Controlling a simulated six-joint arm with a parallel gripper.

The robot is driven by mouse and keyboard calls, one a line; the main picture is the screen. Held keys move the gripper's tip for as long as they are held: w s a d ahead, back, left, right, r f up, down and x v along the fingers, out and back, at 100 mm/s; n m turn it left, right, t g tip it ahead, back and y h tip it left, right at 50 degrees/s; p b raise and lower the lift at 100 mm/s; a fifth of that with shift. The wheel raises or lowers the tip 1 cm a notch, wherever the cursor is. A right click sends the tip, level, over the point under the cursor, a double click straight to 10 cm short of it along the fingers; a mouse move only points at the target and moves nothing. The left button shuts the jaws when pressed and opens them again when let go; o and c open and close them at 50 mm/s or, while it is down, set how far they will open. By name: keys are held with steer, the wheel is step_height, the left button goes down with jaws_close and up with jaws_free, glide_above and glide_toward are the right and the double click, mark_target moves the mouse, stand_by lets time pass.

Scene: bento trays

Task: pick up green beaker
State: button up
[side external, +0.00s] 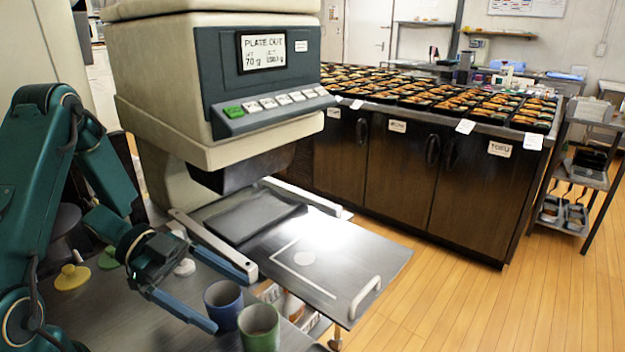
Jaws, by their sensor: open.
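The green beaker (259,336) stands upright at the front edge of the grey work surface, at the bottom of the side external view. A blue beaker (223,312) stands upright just behind and to the left of it; the two look very close or touching. My gripper (231,303) is open, with its two blue fingers spread wide and pointing toward the beakers. In the picture the blue beaker lies between the fingertips and the green beaker is just beyond them. Whether a finger touches the blue beaker I cannot tell. The green beaker is not held.
A large machine (230,90) with a display stands behind my gripper, its metal plate (330,262) with a handle reaching out to the right. A yellow knobbed piece (71,277), a green one (108,258) and a white one (185,267) lie left and behind. Counters with many bento trays stand farther back.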

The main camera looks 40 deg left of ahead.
mark_target(276, 329)
steer(key=shift+a+f+n, duration=0.15)
steer(key=shift+f+n, duration=0.05)
steer(key=shift+n, duration=0.1)
steer(key=shift+f+t, duration=0.1)
steer(key=shift+t, duration=0.2)
steer(key=shift+x, duration=2.45)
steer(key=c, duration=1.3)
